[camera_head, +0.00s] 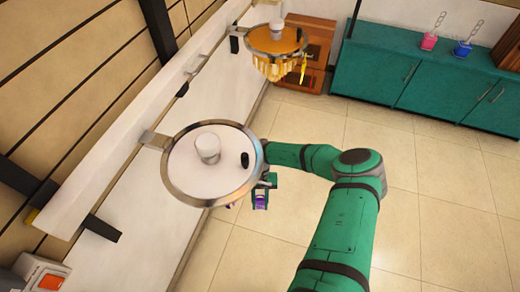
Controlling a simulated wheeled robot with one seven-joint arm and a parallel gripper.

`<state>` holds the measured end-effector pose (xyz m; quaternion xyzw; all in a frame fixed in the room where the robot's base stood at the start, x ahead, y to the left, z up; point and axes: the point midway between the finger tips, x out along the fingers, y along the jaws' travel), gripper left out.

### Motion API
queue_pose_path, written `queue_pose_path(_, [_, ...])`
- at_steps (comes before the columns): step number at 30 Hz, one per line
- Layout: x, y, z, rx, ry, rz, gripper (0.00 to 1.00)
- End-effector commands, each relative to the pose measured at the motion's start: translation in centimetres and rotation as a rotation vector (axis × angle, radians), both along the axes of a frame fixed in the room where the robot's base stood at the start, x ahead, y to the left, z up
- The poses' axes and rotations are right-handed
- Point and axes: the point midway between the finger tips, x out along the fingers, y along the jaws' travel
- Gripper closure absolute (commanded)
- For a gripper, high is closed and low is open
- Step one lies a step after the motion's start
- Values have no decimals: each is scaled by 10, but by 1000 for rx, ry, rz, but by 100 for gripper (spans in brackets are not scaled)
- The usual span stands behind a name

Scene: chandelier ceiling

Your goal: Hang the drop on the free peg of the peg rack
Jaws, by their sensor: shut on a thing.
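My gripper (264,188) is at the right edge of the near round ring fixture (171,190), partly hidden by its rim. It is shut on a small purple piece (260,201), which seems to be the drop; its shape is mostly hidden. Another bit of purple shows just under the ring's lower right rim. The near fixture has a white top, a metal rim, a white cylinder and a small black knob. I cannot make out the peg rack or its free peg from above; the space under the near ring is hidden.
A far ring fixture (272,47) has an orange top and amber drops (272,70) below. Both fixtures attach to a white wall ledge (130,140). A teal cabinet (420,75) bears a pink cup (429,41) and a blue cup (462,48). The tiled floor is clear.

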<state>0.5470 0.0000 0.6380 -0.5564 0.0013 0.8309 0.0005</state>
Motion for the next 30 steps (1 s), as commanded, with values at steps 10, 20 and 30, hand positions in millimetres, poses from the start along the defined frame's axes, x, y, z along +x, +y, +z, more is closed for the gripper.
queue_pose_path(10, [-13,-21,40,15,1,-285,98])
queue_pose_path(20, [-31,-56,112,24,4,-725,98])
queue_pose_path(30, [-60,-102,191,24,6,-1162,98])
